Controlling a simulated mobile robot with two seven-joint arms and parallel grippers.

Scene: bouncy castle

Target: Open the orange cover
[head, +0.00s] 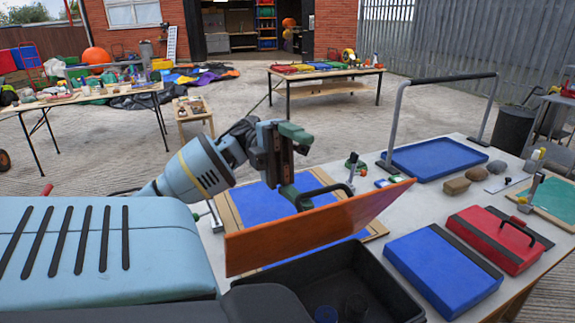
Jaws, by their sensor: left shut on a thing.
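The orange cover (315,227) is a flat orange panel in the middle of the head view. It stands tilted up on edge, partly in front of a wood-framed blue panel (270,201) on the grey table. A black bar handle (336,189) shows at its top edge, on the far side. My left gripper (299,196) is at this handle, just behind the cover's top edge, and is shut on it. The cover hides the fingertips' lower part and some of the blue panel. My right gripper is not in view.
A black bin (377,274) is in front of the cover. To the right are a blue case (443,270), a red case (496,238), a blue tray (435,158) and a grey bar stand (393,125). Other tables stand behind, across open paving.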

